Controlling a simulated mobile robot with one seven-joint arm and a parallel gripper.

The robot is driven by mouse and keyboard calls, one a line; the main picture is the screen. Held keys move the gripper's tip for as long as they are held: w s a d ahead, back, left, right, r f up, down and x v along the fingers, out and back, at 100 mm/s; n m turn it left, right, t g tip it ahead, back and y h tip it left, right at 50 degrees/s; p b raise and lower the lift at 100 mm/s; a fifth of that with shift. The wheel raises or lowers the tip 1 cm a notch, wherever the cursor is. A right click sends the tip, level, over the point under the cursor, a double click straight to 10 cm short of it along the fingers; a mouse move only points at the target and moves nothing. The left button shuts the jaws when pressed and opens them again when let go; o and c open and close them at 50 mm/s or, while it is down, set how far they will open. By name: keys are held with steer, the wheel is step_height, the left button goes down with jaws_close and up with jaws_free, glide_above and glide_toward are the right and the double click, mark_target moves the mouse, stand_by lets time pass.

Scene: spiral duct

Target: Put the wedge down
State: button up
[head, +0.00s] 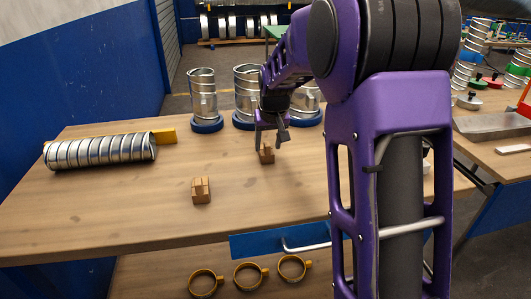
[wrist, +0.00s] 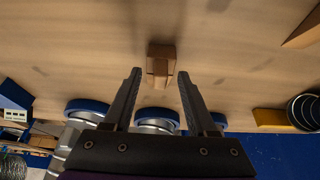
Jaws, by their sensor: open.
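A brown wooden wedge (head: 267,156) rests on the wooden table (head: 140,200), in front of the upright ducts. My gripper (head: 271,142) is just above and around it, fingers pointing down. In the wrist view my gripper (wrist: 160,80) is open, and the same wedge (wrist: 161,60) shows just beyond and between the fingertips, with gaps to both fingers. A second wooden wedge (head: 201,190) stands on the table nearer the front edge; it also shows, cut off, at the upper right of the wrist view (wrist: 303,32).
A spiral duct (head: 100,151) lies at the table's left with a yellow piece (head: 165,136) behind it. Upright metal ducts on blue bases (head: 207,126) stand at the back edge. Yellow rings (head: 248,275) lie on a lower shelf. The table's left front is clear.

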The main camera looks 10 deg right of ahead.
mark_target(266, 154)
steer(key=x, duration=0.3)
steer(key=shift+s+f, duration=0.1)
jaws_close()
